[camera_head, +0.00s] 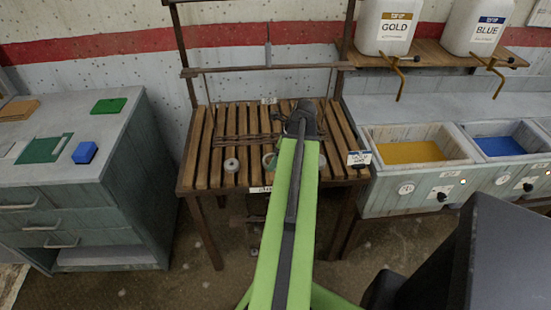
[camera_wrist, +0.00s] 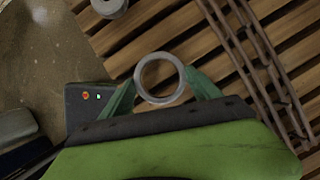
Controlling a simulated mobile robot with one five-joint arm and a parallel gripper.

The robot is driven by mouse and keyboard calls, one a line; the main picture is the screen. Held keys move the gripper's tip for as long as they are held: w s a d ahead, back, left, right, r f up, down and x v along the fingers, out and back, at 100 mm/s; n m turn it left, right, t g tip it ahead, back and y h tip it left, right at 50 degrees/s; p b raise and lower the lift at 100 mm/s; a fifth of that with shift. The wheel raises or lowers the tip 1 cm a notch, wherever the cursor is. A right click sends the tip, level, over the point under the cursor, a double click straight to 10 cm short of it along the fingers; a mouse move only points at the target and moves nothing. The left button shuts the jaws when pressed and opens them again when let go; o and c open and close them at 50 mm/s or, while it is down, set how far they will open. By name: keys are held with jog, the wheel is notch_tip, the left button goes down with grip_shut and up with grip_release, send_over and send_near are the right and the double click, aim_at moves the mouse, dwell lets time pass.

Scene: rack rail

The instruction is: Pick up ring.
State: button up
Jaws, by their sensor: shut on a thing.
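In the wrist view, a pale grey ring (camera_wrist: 160,56) sits between the two green fingers of my gripper (camera_wrist: 160,90). The fingers are shut on it, one on each side. Wooden slats show below and through its hole. I cannot tell whether it rests on the slats or hangs just above them. In the head view, a ring (camera_head: 268,161) shows at the left edge of my green arm, partly covered. My fingers are mostly hidden there behind the arm.
A slatted wooden bench (camera_head: 200,150) lies under my gripper. Another pale roll-like ring (camera_head: 231,165) stands left on it, and it also shows in the wrist view (camera_wrist: 108,6). A dark metal rack (camera_wrist: 255,60) lies close on the right. Gold (camera_head: 410,153) and blue bins (camera_head: 500,147) stand right.

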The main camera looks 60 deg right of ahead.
notch_tip(320, 180, up, 4)
jog(key=p, duration=0.2)
jog(key=shift+f+p, duration=0.2)
jog(key=shift+p, duration=0.15)
jog(key=s+d+r+p, duration=0.6)
jog(key=s+d, duration=0.2)
jog(key=shift+s+r, duration=0.15)
jog(key=shift+s, duration=0.1)
